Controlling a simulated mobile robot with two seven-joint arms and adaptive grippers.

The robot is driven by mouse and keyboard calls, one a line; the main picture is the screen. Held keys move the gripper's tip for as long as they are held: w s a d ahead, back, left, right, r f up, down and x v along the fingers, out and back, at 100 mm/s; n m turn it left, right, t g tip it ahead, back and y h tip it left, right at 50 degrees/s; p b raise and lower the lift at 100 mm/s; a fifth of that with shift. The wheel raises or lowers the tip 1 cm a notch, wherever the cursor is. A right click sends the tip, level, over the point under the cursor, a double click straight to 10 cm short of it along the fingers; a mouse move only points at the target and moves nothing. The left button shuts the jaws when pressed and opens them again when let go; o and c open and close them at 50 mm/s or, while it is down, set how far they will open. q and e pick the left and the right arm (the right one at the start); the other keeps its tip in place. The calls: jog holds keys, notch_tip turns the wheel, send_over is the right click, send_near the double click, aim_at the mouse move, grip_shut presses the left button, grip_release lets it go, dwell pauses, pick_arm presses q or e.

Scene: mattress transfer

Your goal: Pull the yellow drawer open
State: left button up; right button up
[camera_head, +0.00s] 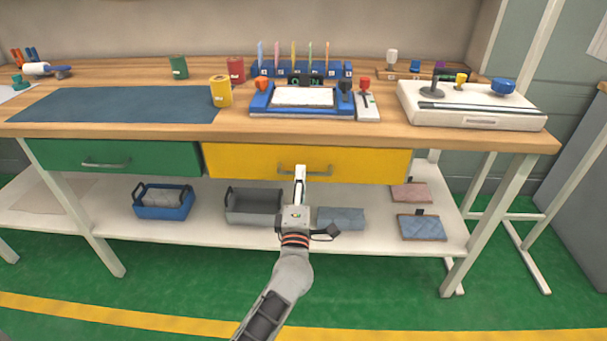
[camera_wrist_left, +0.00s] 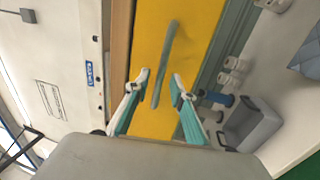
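The yellow drawer (camera_head: 240,162) sits under the workbench top, right of a green drawer, and its front looks about flush with the bench. Its grey bar handle (camera_head: 322,171) is partly hidden by my left gripper (camera_head: 300,176), which is raised in front of it. In the left wrist view the yellow front (camera_wrist_left: 185,45) fills the middle and the handle (camera_wrist_left: 168,42) runs lengthwise. My left gripper (camera_wrist_left: 160,76) is open there, with one finger on either side of the handle's lower part. Contact cannot be told. My right gripper is not in view.
The green drawer (camera_head: 130,157) is on the left. The lower shelf holds a blue bin (camera_head: 164,209), a grey bin (camera_head: 253,219) and folded pads (camera_head: 421,228). The benchtop carries a blue mat (camera_head: 120,104) and several fixtures. The green floor in front is clear.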

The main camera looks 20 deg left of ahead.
pick_arm(q)
jog(key=shift+x, duration=1.15)
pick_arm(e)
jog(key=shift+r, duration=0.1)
pick_arm(q)
grip_shut()
jog(key=shift+s, duration=0.1)
